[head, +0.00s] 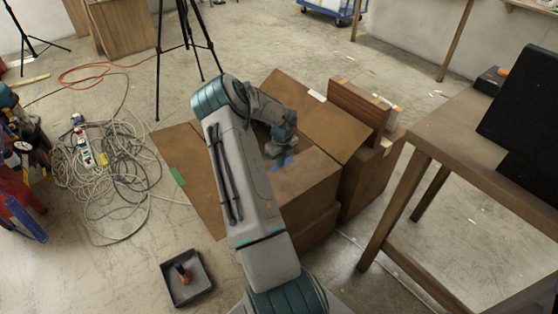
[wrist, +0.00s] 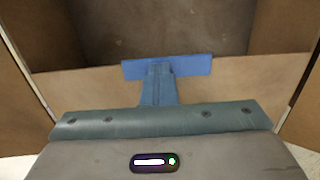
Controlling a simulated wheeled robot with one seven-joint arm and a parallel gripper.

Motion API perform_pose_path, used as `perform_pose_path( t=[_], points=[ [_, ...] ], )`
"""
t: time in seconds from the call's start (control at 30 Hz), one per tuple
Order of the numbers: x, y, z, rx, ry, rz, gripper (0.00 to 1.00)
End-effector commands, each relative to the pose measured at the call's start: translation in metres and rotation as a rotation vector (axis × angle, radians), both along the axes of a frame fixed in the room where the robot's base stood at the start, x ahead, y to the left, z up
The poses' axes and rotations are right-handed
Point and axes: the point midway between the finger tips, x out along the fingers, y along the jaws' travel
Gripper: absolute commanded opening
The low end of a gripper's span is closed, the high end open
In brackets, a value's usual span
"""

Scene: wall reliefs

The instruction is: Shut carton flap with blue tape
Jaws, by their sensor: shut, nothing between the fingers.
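The open brown carton (head: 318,222) stands in the middle of the head view, partly hidden behind my arm. The blue tape (head: 285,162) is on the edge of its near flap (head: 305,182). In the wrist view the blue tape (wrist: 194,66) runs across the top edge of the tan flap (wrist: 80,86), with the dark carton interior beyond. The flap's exact angle is hard to tell. My gripper (head: 277,152) is shut and empty, with its tips (wrist: 158,68) over the middle of the tape. Whether they touch it is unclear.
A left flap with green tape (head: 178,176) and a back flap with white tape (head: 317,96) stand open. A wooden table (head: 470,130) is at right. A black tray (head: 187,278), tangled cables (head: 110,165) and a tripod (head: 186,45) are on the floor.

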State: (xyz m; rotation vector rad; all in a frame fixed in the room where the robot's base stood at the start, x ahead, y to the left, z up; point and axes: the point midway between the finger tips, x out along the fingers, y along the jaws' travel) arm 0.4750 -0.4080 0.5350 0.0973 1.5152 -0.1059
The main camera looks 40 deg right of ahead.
Motion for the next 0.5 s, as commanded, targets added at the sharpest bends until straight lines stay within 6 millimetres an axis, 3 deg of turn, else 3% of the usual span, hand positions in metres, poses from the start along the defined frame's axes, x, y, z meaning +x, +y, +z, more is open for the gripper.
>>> perform_pose_path(
  t=[0.17,0.5],
  points=[
    [-0.003,0.000,0.010,0.001,0.007,-0.001,0.00],
    [0.002,0.003,0.075,-0.001,-0.004,0.004,0.00]
  ],
)
